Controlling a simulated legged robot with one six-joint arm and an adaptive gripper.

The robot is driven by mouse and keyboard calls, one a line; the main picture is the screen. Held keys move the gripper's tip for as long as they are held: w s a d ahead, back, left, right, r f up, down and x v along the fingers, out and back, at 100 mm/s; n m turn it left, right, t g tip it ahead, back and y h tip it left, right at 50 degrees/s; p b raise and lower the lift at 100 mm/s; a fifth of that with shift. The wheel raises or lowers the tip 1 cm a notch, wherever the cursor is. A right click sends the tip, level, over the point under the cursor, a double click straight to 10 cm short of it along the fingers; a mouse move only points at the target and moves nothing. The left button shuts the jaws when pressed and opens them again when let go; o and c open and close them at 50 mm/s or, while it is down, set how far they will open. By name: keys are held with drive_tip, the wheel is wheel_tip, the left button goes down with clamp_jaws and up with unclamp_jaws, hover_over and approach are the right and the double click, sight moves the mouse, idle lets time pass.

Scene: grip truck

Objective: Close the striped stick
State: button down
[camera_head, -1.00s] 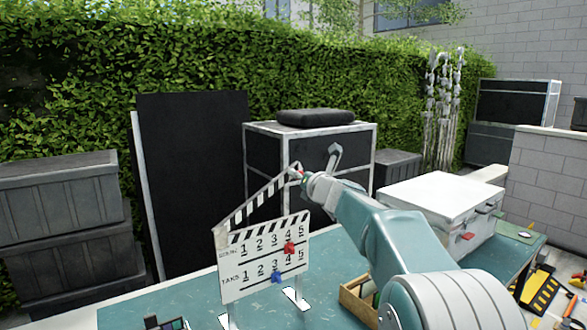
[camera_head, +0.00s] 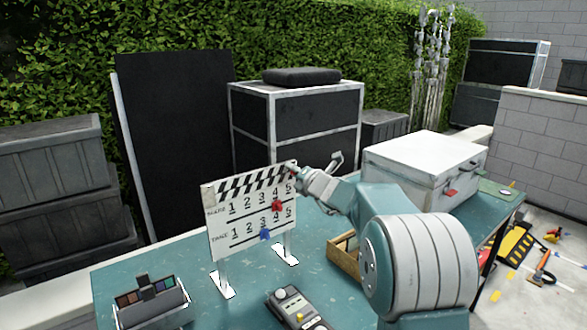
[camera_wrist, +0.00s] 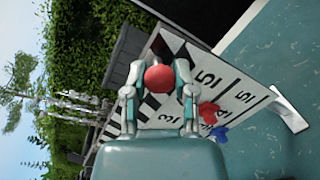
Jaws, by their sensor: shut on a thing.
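The clapperboard (camera_head: 250,222) stands upright on two white feet on the teal table, with a red marker and a blue marker on its face. Its striped stick (camera_head: 245,182) lies down along the top edge of the board, with no clear gap seen between them. My gripper (camera_head: 297,172) is at the right end of the stick. In the wrist view my gripper (camera_wrist: 158,75) is shut on a red knob (camera_wrist: 159,79) at the stick's end, with a finger on either side. The board (camera_wrist: 225,95) appears sideways there.
The teal table (camera_head: 190,262) also holds a small dark device (camera_head: 296,308), a palette-like box (camera_head: 150,300), a wooden tray (camera_head: 345,258) and a white case (camera_head: 425,163). Black cases and a hedge stand behind.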

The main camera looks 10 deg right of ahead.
drive_tip(key=shift+f, duration=0.35)
drive_tip(key=shift+c, duration=2.1)
unclamp_jaws()
drive_tip(key=shift+w, duration=0.1)
drive_tip(key=shift+r, duration=0.1)
drive_tip(key=shift+s+d, duration=0.15)
drive_tip(key=shift+s, duration=0.1)
drive_tip(key=v, duration=1.1)
drive_tip(key=shift+s, duration=0.2)
